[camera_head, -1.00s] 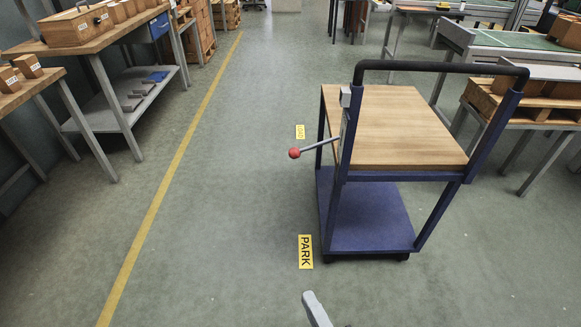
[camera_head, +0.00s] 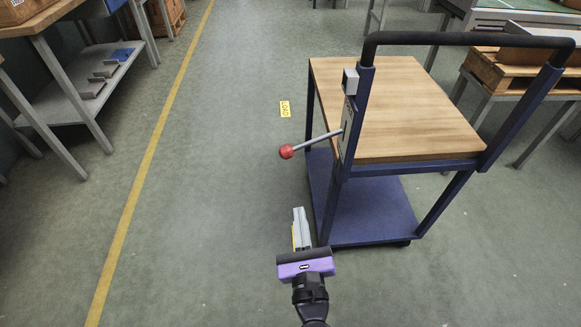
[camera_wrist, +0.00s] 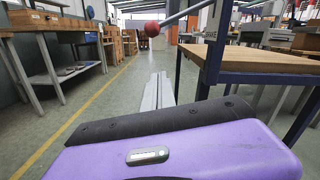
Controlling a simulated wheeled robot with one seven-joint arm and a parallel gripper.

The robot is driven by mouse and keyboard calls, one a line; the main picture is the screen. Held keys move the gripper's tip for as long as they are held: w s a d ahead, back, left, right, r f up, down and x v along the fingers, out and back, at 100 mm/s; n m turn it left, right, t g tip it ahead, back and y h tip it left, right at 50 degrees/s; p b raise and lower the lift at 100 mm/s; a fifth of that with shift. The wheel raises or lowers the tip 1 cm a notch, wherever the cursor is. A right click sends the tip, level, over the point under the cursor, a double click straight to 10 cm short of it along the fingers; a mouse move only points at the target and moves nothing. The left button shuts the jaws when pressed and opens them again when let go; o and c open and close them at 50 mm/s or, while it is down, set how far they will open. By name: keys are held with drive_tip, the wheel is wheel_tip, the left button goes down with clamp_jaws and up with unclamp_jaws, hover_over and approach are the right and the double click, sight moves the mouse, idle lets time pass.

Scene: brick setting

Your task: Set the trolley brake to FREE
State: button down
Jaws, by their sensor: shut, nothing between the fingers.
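The trolley (camera_head: 400,110) has a blue frame, a wooden top, a lower blue shelf and a black push handle (camera_head: 470,38). The brake lever (camera_head: 318,140) sticks out to the left from a plate on its near left post and ends in a red ball knob (camera_head: 286,152). The knob also shows at the top of the wrist view (camera_wrist: 152,29), with the lever running right to the post. My gripper (camera_head: 299,215) is shut and empty, below and in front of the knob and apart from it, left of the trolley's lower shelf. The lettering on the brake plate is too small to read fully.
A yellow LOAD floor label (camera_head: 285,108) lies left of the trolley. Workbenches (camera_head: 60,70) stand at the left beyond a yellow floor line (camera_head: 150,160). Another bench with wooden boxes (camera_head: 510,80) stands close at the right. The floor left of the trolley is clear.

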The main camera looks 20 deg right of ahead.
idle(0.3)
drive_tip(key=w+d+r, duration=0.2)
drive_tip(key=w+r, duration=0.2)
drive_tip(key=w, duration=0.6)
drive_tip(key=shift+w+d+r+p, duration=0.15)
drive_tip(key=shift+w+p, duration=0.05)
drive_tip(key=shift+p, duration=0.25)
drive_tip(key=shift+r, duration=0.1)
wheel_tip(320, 180, up, 12)
drive_tip(key=a+m+h+p, duration=0.1)
drive_tip(key=a+m+p, duration=0.1)
drive_tip(key=m+p, duration=0.6)
drive_tip(key=shift+w+r+m, duration=0.2)
drive_tip(key=shift+w+m, duration=0.2)
drive_tip(key=shift+m, duration=0.3)
